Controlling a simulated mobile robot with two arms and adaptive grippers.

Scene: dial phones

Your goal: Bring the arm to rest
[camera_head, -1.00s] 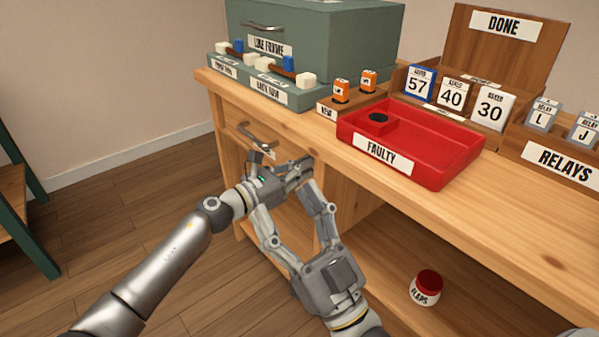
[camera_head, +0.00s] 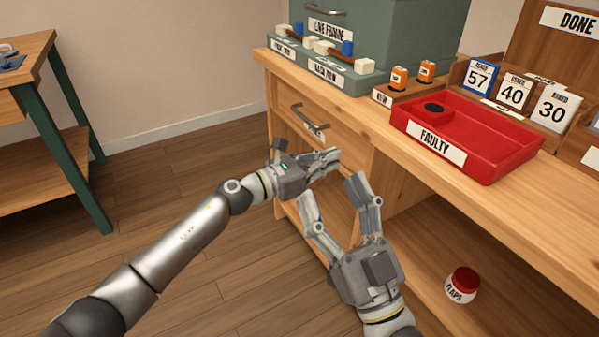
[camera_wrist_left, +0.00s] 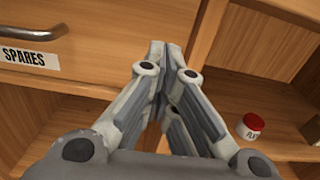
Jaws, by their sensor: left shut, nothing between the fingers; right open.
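My left gripper (camera_head: 330,163) is shut and empty in front of the wooden bench, just below and right of a drawer handle. In the left wrist view its fingers (camera_wrist_left: 165,50) meet at the tips, with nothing between them. My right gripper (camera_head: 332,190) is open and empty, lower and nearer the camera. Its two fingers are spread and point up toward the bench front. The left gripper is just above the gap between them. I cannot tell whether the two grippers touch.
The SPARES drawer (camera_wrist_left: 80,45) is shut. A red-lidded FLAPS jar (camera_head: 461,286) is on the lower shelf. Another table (camera_head: 40,110) stands at left; the floor between is clear.

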